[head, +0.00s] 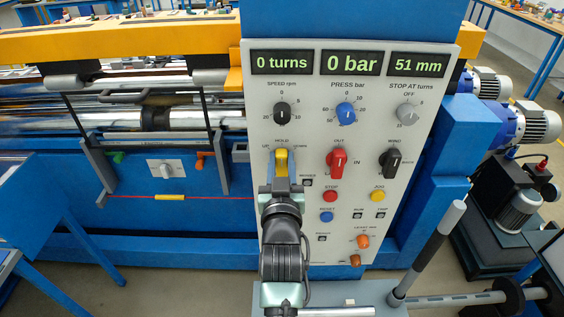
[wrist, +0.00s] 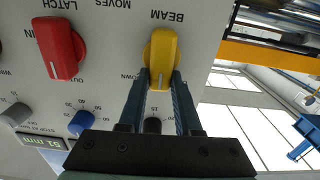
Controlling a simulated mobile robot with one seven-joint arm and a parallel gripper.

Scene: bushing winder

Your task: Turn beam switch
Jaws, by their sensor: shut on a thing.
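The beam switch (head: 281,158) is a yellow knob on the upper left of the grey control panel (head: 440,110), under the labels UP, HOLD and DOWN. In the wrist view, which is upside down, the yellow beam switch (wrist: 161,48) shows beside the word BEAM. Its white line points towards the HOLD side. My gripper (head: 281,176) reaches the switch from the front. In the wrist view my gripper (wrist: 160,78) has one finger on each side of the knob's end and is shut on it. My gripper and arm hide the panel below the knob in the head view.
A red latch knob (head: 338,162) and a black knob (head: 391,162) stick out to the right of the beam switch. A black speed knob (head: 282,113) sits above it. Several buttons lie lower down. A grey lever (head: 440,245) stands at the lower right.

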